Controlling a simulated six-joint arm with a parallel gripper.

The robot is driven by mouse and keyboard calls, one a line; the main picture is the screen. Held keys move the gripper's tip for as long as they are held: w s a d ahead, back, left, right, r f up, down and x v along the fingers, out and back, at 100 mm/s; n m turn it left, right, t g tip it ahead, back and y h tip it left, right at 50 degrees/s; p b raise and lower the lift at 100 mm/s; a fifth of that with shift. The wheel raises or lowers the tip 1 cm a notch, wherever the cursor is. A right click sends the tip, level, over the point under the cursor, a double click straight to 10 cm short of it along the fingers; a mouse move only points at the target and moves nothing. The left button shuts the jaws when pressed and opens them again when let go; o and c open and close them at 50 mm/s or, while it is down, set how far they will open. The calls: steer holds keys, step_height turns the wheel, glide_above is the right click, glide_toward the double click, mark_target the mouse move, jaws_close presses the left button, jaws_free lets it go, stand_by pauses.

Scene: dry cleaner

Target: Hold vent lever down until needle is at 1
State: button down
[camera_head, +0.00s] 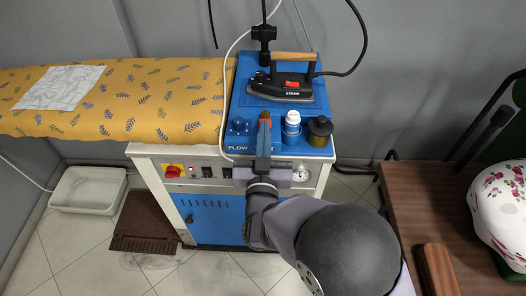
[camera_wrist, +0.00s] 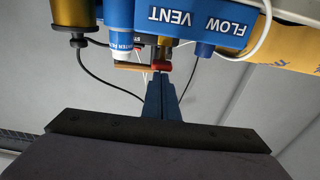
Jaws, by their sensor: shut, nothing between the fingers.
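The vent lever (camera_head: 265,117), with a red grip, is at the front of the blue machine top. Its red end (camera_wrist: 164,67) also shows in the wrist view, right at my fingertips. My gripper (camera_head: 264,132) is shut and empty, with its fingertips at the lever. I cannot tell whether they touch it. A round white-faced gauge (camera_head: 301,173) is on the machine's front panel, right of my gripper; its needle is too small to read. The FLOW VENT label (camera_wrist: 197,20) appears upside down in the wrist view and is partly hidden by my gripper in the head view.
A steam iron (camera_head: 281,85) rests behind the lever. A blue knob (camera_head: 239,126) is left of it; a white-capped bottle (camera_head: 291,127) and dark-capped brass fitting (camera_head: 319,130) are close on the right. A yellow ironing board (camera_head: 150,85) extends left. A wooden table (camera_head: 425,200) is at right.

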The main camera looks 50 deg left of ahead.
steer(key=r+b+v, duration=0.1)
steer(key=v, duration=0.9)
steer(key=shift+s+d+r+b, duration=0.2)
steer(key=shift+r+b, duration=0.1)
steer(key=shift+b, duration=0.1)
steer(key=shift+r, duration=0.1)
steer(key=w+d+r+m+t+p, duration=0.1)
steer(key=w+r+m+t+p, duration=0.15)
steer(key=r+p, duration=0.75)
steer(key=a+f+g+b, duration=0.1)
steer(key=a+f+n+g+h+b, duration=0.1)
steer(key=g+b, duration=0.1)
steer(key=a+f+n+g+h+b, duration=0.1)
steer(key=g, duration=0.1)
steer(key=shift+s+f+n, duration=0.25)
steer(key=shift+s, duration=0.1)
